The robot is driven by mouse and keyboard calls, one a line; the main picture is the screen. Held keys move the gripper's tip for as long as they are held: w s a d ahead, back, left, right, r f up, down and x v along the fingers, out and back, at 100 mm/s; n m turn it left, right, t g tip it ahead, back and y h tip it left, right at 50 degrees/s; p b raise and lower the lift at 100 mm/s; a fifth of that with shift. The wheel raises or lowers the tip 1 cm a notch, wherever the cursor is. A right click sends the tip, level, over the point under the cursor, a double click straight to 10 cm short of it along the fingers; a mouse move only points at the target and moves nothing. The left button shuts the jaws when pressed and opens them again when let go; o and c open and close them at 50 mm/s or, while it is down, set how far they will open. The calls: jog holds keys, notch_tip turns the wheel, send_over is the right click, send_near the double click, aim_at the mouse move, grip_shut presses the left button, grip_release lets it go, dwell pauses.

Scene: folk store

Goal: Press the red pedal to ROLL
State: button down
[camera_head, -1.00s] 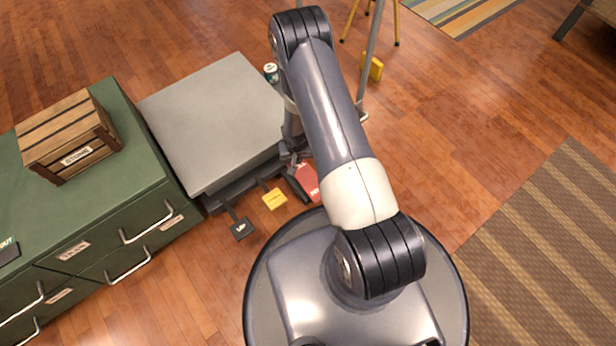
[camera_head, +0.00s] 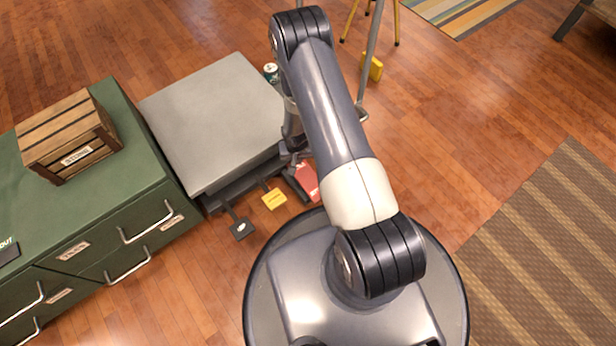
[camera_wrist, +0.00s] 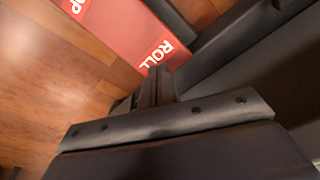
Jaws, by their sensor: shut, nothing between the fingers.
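The red pedal (camera_head: 307,180) sits low at the front right corner of the grey-topped unit, partly hidden by my arm in the head view. In the wrist view the red pedal (camera_wrist: 120,35) runs diagonally, with white "ROLL" lettering at its near end and letters ending in "OP" at the other end. My gripper (camera_wrist: 155,82) is shut and empty, its tips right beside the "ROLL" end. I cannot tell whether they touch it. In the head view my gripper (camera_head: 296,164) is small and mostly hidden by my arm.
A yellow pedal (camera_head: 274,199) and a black pedal (camera_head: 241,229) stand left of the red one. The grey-topped unit (camera_head: 215,120) is behind them, a green cabinet (camera_head: 140,180) to the left.

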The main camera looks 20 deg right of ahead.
jog(key=shift+f, duration=0.15)
jog(key=shift+f+b, duration=1.3)
jog(key=shift+b, duration=0.2)
jog(key=shift+r, duration=0.1)
notch_tip(320, 180, up, 9)
jog(key=p, duration=0.6)
notch_tip(320, 180, down, 9)
jog(key=b, duration=0.6)
jog(key=shift+r, duration=0.15)
